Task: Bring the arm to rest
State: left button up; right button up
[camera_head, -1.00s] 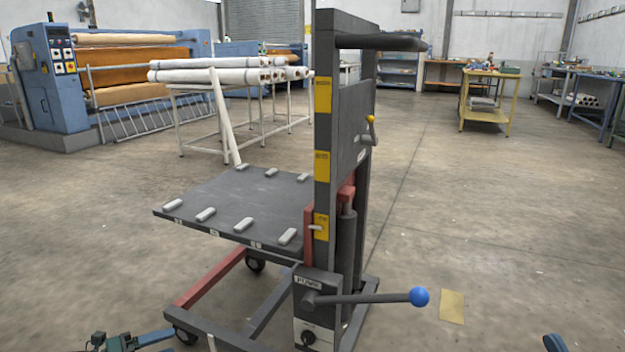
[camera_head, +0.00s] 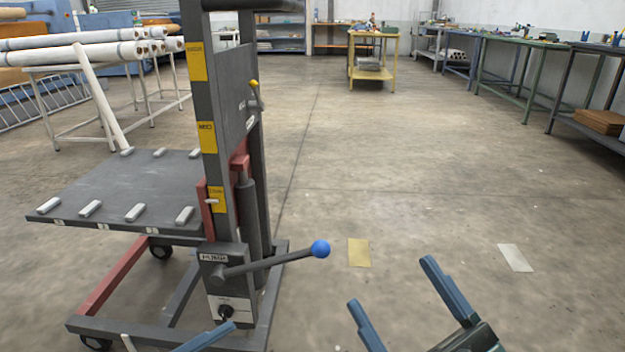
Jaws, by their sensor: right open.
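My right gripper (camera_head: 391,282) is at the bottom, right of centre. Its two blue fingers are wide apart with only bare floor between them. It is apart from the lift cart's lever with the blue ball knob (camera_head: 320,249), which lies up and to its left. One blue finger of what looks like my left gripper (camera_head: 207,337) shows at the bottom edge in front of the lift cart (camera_head: 223,130). The rest of that gripper is cut off, so its opening cannot be told.
The lift cart's dark platform (camera_head: 125,190) with light rollers is empty. White rolls (camera_head: 70,55) lie on a rack at the back left. A yellow table (camera_head: 372,65) and workbenches (camera_head: 510,70) stand farther back.

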pick_arm(q)
jog(key=w+r+n+t+y, duration=0.3)
jog(key=w+r+n+t, duration=0.1)
jog(key=r+n+t, duration=0.4)
notch_tip(320, 180, down, 5)
jog(key=s+n+g+y+p, duration=0.1)
jog(key=s+n+y+p, duration=0.1)
jog(key=n+y+p, duration=0.3)
jog(key=s+a+r+n+g+y+p, duration=0.1)
jog(key=r+g+p, duration=0.3)
jog(key=p, duration=1.5)
jog(key=a+r+n+g+y+p, duration=0.1)
jog(key=a+r+g+y+p, duration=0.2)
jog(key=p, duration=1.5)
notch_tip(320, 180, up, 4)
jog(key=shift+s+a+f+n+g+y+p, duration=0.25)
jog(key=shift+s+a+n+g+y+p, duration=0.1)
jog(key=shift+a+n+g+y+p, duration=0.1)
pick_arm(e)
jog(key=s+d+r+m+g+h, duration=0.3)
jog(key=d+r+m+g+h, duration=0.2)
jog(key=g+h, duration=0.4)
jog(key=shift+r+m+g+h, duration=0.3)
jog(key=shift+r+m, duration=0.5)
jog(key=shift+m, duration=0.2)
jog(key=shift+s, duration=0.1)
